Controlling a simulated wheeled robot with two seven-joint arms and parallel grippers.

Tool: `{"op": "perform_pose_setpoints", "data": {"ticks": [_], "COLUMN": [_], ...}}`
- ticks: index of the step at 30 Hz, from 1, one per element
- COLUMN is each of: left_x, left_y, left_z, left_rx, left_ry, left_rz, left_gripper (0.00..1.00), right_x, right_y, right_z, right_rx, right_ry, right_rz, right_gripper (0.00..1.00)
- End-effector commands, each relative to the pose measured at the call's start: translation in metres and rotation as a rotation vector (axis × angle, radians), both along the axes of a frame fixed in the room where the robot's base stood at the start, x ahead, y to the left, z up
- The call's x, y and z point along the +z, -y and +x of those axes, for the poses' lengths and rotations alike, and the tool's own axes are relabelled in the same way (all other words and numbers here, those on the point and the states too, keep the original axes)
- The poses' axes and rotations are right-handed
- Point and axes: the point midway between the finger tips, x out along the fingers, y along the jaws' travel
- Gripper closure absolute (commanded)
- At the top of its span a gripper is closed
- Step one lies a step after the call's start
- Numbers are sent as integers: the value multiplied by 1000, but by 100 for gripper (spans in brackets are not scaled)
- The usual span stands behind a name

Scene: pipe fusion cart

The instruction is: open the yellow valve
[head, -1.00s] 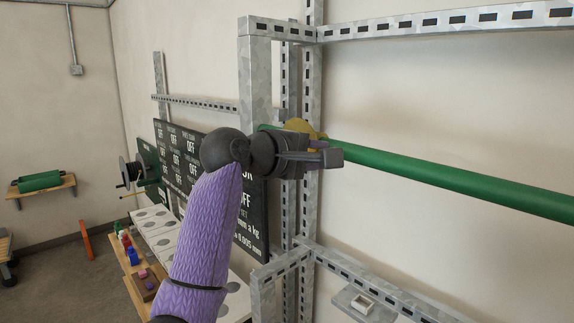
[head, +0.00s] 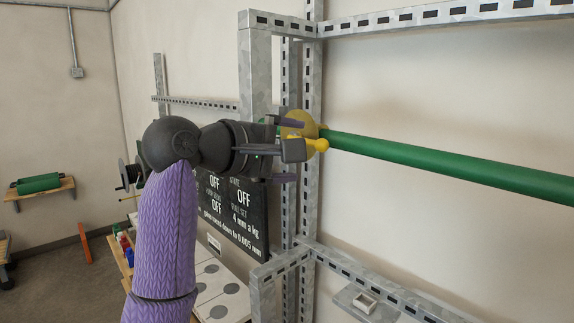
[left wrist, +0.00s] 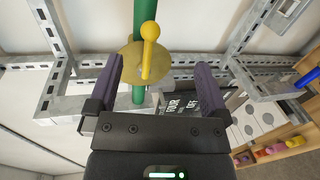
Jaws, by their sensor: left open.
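The yellow valve (head: 299,121) sits on the green pipe (head: 450,171) beside the metal frame post. Its yellow lever ends in a round knob (head: 323,144) to the right of the disc. In the left wrist view the lever (left wrist: 148,52) lies roughly along the green pipe (left wrist: 147,14), in front of the yellow disc. My left gripper (head: 292,150) is open and empty, just in front of the valve. Its fingers partly hide the valve in the head view. In the left wrist view the lever lies between and beyond the two fingertips (left wrist: 158,68), apart from both. My right gripper is out of view.
A slotted metal frame (head: 310,60) stands around the pipe. A dark board with white text (head: 245,215) is below and behind my left arm. A white panel with grey discs (head: 218,287) is lower down.

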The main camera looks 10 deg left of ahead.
Motion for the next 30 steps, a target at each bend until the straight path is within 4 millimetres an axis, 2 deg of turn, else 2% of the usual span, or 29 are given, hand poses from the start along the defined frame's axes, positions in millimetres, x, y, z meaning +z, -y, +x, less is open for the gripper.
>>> {"op": "perform_pose_setpoints", "data": {"ticks": [15,26,28,29,30], "left_x": [0,-1,-17,-33,-61], "left_y": [-44,-48,-48,-49,-50], "left_z": [-55,-61,-54,-48,-36], "left_rx": [2,1,7,13,25], "left_ry": [2,-1,-14,-27,-47], "left_rz": [0,2,5,10,22], "left_gripper": [0,0,0,0,0], "right_x": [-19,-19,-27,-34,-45], "right_y": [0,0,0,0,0], "right_z": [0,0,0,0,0], "right_rx": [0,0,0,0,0], "right_ry": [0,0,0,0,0], "right_rz": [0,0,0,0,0], "right_gripper": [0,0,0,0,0]}}
